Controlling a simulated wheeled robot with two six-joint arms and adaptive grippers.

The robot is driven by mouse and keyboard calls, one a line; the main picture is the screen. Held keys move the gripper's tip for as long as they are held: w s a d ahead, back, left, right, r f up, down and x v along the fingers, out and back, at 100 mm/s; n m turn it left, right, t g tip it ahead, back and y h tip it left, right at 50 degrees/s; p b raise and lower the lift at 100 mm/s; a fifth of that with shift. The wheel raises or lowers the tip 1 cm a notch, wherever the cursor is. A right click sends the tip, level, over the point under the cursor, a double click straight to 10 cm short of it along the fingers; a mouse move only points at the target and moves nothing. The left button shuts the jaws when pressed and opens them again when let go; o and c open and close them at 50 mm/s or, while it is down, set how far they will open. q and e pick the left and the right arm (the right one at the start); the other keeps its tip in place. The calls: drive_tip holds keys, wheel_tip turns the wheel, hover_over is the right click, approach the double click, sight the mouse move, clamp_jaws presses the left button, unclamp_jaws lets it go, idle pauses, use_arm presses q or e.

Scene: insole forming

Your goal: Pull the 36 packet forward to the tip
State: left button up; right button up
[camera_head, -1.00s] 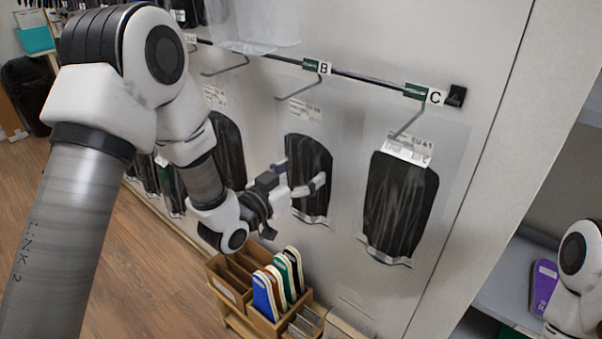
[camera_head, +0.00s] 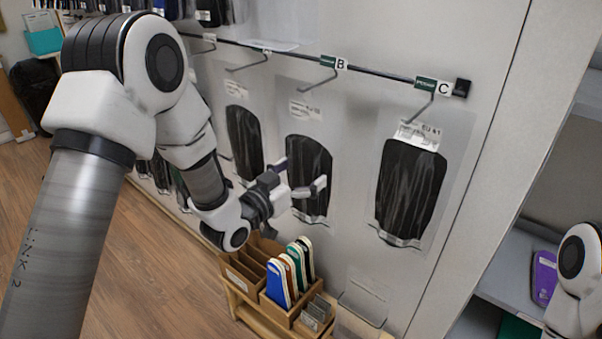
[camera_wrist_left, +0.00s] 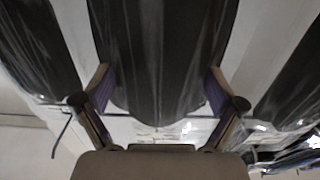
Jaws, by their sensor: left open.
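A clear packet with a black insole (camera_head: 308,165) hangs below hook B (camera_head: 317,84), its white label close to the hook's front tip. The label is too small to read, so I cannot confirm it as the 36 packet. My left gripper (camera_head: 301,177) is open, with its fingers at the two sides of this packet's lower part. In the left wrist view the dark insole (camera_wrist_left: 160,50) lies between the purple-padded fingers (camera_wrist_left: 158,92); I cannot tell whether they touch the packet. My right gripper is out of view.
An EU 41 packet (camera_head: 409,190) hangs on hook C (camera_head: 425,107). Another black-insole packet (camera_head: 244,140) hangs to the left. A wooden holder (camera_head: 262,300) with several coloured insoles stands below. A shelf with a purple item (camera_head: 544,277) is at the right.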

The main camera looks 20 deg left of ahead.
use_arm(q)
drive_tip(key=shift+s, duration=0.1)
drive_tip(key=v, duration=0.7)
drive_tip(key=shift+s, duration=0.15)
drive_tip(key=shift+a, duration=0.1)
drive_tip(key=s+d+f+n+g+y+p, duration=0.1)
drive_tip(key=s+f+g+y+p, duration=0.1)
drive_tip(key=s+f+g+p, duration=0.65)
drive_tip(key=s+f+g+y+b, duration=0.1)
drive_tip(key=s+f, duration=0.4)
drive_tip(key=f, duration=0.8)
drive_tip(key=s+a+f+n+g+y, duration=0.1)
drive_tip(key=s+f+g, duration=0.2)
drive_tip(key=s, duration=0.5)
drive_tip(key=s+a+f+n+g+y, duration=0.2)
drive_tip(key=s+f+g, duration=0.1)
drive_tip(key=s, duration=0.5)
drive_tip(key=shift+s+a+f+g+p, duration=0.3)
drive_tip(key=shift+f+g+p, duration=0.1)
drive_tip(key=shift+g, duration=0.35)
